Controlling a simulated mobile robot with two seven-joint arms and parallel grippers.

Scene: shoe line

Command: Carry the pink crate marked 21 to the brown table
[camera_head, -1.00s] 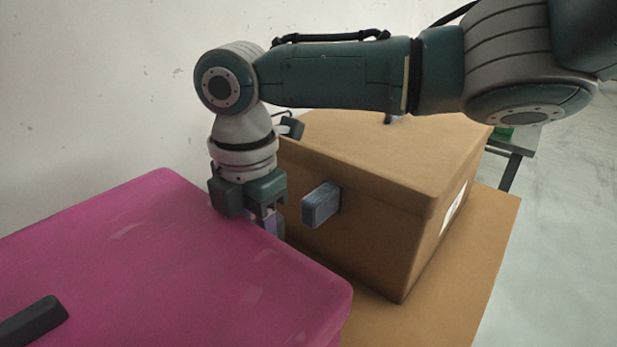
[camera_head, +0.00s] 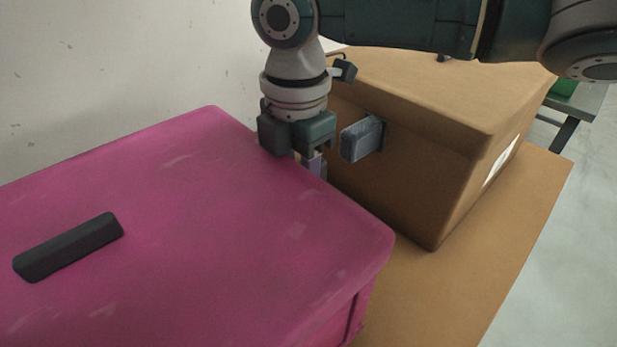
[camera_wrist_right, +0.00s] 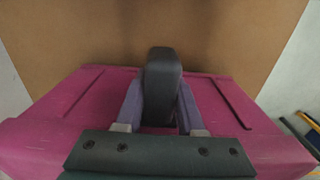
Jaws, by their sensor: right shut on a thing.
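The pink crate (camera_head: 225,215) fills the lower left of the head view, with a dark bar (camera_head: 68,246) on its top. No number 21 shows on the faces in view. My right gripper (camera_head: 314,165) is at the crate's far side, beside the brown box. In the right wrist view, its fingers (camera_wrist_right: 160,105) are shut on a dark handle (camera_wrist_right: 162,75) of the pink crate (camera_wrist_right: 75,100). The brown table (camera_head: 515,225) shows to the right of the crate. I cannot tell whether the crate touches it. My left gripper is out of view.
A brown box (camera_head: 410,175) stands on the table just beyond the pink crate, with a blue-grey handle (camera_head: 362,139) facing my gripper and a white label (camera_head: 500,160). A wall (camera_head: 110,75) is behind on the left. Clear floor (camera_head: 590,200) lies right.

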